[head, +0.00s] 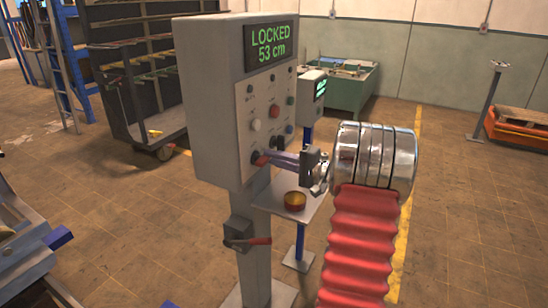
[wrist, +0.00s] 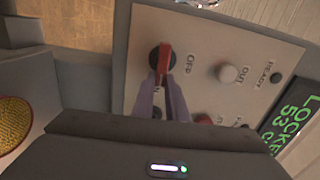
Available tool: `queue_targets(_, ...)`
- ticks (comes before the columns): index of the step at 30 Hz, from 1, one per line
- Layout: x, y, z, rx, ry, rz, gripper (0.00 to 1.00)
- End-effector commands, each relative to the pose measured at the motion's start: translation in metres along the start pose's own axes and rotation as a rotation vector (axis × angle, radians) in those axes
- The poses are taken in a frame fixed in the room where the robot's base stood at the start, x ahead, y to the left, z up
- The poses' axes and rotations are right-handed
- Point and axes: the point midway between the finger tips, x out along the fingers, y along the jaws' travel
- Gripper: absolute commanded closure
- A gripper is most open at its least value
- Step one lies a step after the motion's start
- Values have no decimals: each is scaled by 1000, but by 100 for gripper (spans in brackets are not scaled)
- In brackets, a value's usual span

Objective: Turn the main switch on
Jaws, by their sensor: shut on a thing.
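The grey control box (head: 215,105) stands on a post, with a panel of knobs and lamps and a green display reading LOCKED 53 cm. The main switch is a red handle on a round black base (wrist: 151,57). In the wrist view, its handle runs up and down the picture, with the OFF label (wrist: 190,63) to its right. In the head view the switch (head: 257,158) is at the panel's lower left edge. My gripper (wrist: 163,80) reaches it with two purple fingers, shut on the red handle. The fingers hide the handle's lower end and part of a label.
Other knobs, including a white OUT button (wrist: 228,73), sit close beside the switch. Below the box, a red-handled lever (head: 257,241) juts from the post. Open floor lies to the right.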

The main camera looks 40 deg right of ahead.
Motion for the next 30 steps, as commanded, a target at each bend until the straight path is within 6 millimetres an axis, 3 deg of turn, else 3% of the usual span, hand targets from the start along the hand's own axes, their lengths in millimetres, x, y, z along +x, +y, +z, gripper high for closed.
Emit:
queue_targets(18, -2, 4, -4, 61, 12, 3, 100)
queue_targets(19, -2, 4, -4, 61, 12, 3, 86)
queue_targets(26, -1, 3, -2, 60, 7, 2, 70)
queue_targets(30, -1, 3, -1, 59, 5, 1, 69)
